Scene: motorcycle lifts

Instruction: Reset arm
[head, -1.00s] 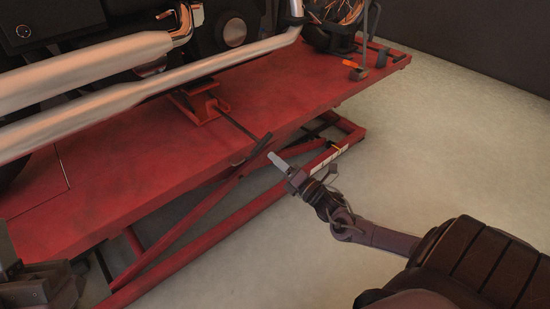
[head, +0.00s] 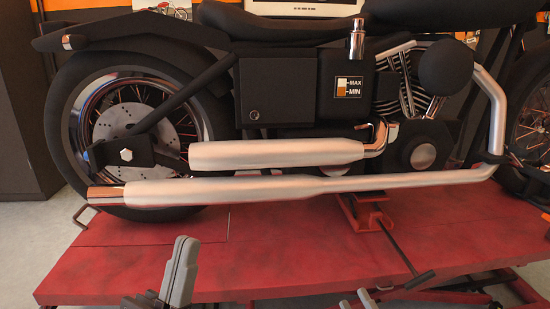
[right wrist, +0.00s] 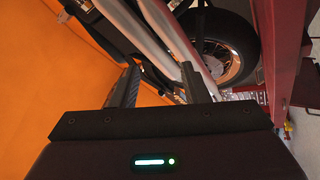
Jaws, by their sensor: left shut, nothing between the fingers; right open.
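My left gripper (head: 178,272) rises at the bottom left of centre in the head view, in front of the red lift platform. Its grey fingers are together and nothing shows between them. The tip of my right gripper (head: 368,299) just enters at the bottom edge, below the platform's front edge; most of that arm is out of frame. In the right wrist view my right gripper (right wrist: 160,78) has its two dark fingers apart, with nothing between them. The motorcycle's silver pipes and a wheel lie beyond the fingers.
A black motorcycle (head: 275,90) with silver exhaust pipes (head: 255,190) stands on the red lift platform (head: 110,262). A dark lever (head: 400,250) with a crossbar end slopes down from a red bracket (head: 366,213) over the platform's front edge. A dark cabinet (head: 18,130) stands at the left.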

